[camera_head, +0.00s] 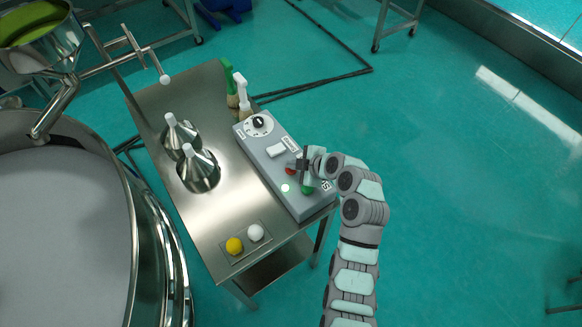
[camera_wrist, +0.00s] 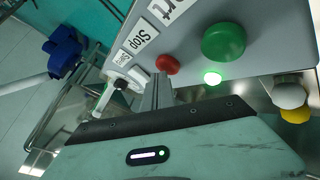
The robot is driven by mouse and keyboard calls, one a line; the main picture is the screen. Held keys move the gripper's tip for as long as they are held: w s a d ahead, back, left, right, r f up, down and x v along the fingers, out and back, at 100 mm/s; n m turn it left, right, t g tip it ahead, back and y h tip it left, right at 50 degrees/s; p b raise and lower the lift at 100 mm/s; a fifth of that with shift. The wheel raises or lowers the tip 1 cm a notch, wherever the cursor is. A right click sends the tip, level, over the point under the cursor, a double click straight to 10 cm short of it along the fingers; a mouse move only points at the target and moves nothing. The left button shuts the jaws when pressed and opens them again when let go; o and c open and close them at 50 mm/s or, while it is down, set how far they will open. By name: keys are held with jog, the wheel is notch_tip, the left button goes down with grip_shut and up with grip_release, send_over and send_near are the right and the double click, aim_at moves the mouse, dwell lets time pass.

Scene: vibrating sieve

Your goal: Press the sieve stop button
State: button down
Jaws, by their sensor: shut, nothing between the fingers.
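The grey control box (camera_head: 262,146) lies on a steel table. Its red button (camera_head: 290,170) is partly covered by my gripper in the head view. In the wrist view the red button (camera_wrist: 168,64) is beside a "Stop" label (camera_wrist: 138,40). A larger green button (camera_wrist: 223,41) is to its right, next to a lit green-white lamp (camera_wrist: 212,77). My gripper (camera_head: 304,166) is shut and empty over the box, close to the red button. In the wrist view its fingers (camera_wrist: 161,90) appear just below the red button; whether they touch it I cannot tell.
The large round sieve (camera_head: 60,230) stands at left. Open floor is at right.

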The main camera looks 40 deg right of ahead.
aim_at(294, 171)
jog(key=shift+f, duration=0.15)
dwell(0.5)
jog(key=shift+r+b, duration=0.3)
jog(key=shift+r, duration=0.7)
jog(key=shift+r, duration=2.5)
